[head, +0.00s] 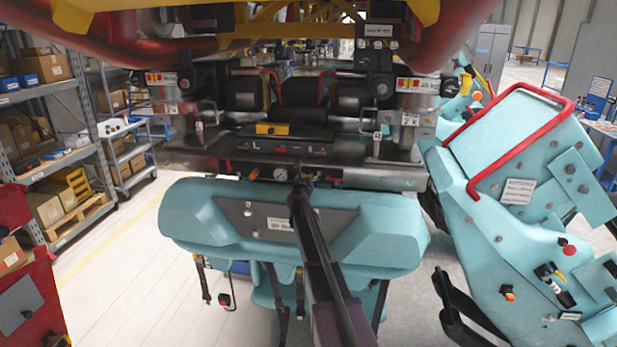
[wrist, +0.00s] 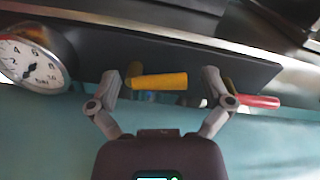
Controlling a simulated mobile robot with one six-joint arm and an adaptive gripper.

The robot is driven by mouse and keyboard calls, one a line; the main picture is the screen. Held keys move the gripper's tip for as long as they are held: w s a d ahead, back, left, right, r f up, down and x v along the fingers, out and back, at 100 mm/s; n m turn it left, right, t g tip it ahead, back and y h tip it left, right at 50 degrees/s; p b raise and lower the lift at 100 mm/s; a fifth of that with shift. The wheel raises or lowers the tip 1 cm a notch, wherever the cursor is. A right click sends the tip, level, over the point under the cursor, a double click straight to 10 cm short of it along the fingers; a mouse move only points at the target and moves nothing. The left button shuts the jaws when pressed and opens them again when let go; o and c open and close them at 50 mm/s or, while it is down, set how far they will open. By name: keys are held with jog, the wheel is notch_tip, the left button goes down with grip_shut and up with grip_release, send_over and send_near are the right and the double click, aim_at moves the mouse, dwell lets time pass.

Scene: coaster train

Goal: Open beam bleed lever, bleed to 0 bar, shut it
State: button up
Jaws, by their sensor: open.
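In the wrist view, a yellow lever handle (wrist: 160,81) lies roughly level against a dark panel. A red handle (wrist: 260,101) is to its right, partly behind my right finger. I cannot tell from any label which one is the bleed lever. My gripper (wrist: 163,84) is open, its fingers on either side of the yellow handle; contact is not clear. A round white pressure gauge (wrist: 30,66) marked in bar is at the left, cut by the frame edge; its reading is unclear.
A teal seat with a red bar (head: 520,145) stands tilted at the right. Shelves with boxes (head: 45,120) are at the left, with open floor (head: 125,255) between.

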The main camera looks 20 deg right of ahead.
jog(key=c, duration=0.9)
jog(key=shift+r+n, duration=0.1)
jog(key=shift+n, duration=0.2)
jog(key=n, duration=0.3)
jog(key=shift+w+a+r+p, duration=0.1)
jog(key=shift+a+r+p, duration=0.05)
jog(key=shift+r+p, duration=0.2)
jog(key=n, duration=0.3)
jog(key=shift+w+a+r+n, duration=0.15)
jog(key=shift+a+n, duration=0.1)
jog(key=shift+n, duration=0.15)
jog(key=n, duration=0.3)
jog(key=shift+w+a+r+n+p, duration=0.1)
jog(key=shift+w+a+n+p, duration=0.05)
jog(key=shift+a+n+p, duration=0.15)
jog(key=shift+w+a+n, duration=0.15)
jog(key=shift+n, duration=0.85)
jog(key=shift+w+a+n, duration=0.1)
jog(key=shift+n, duration=0.9)
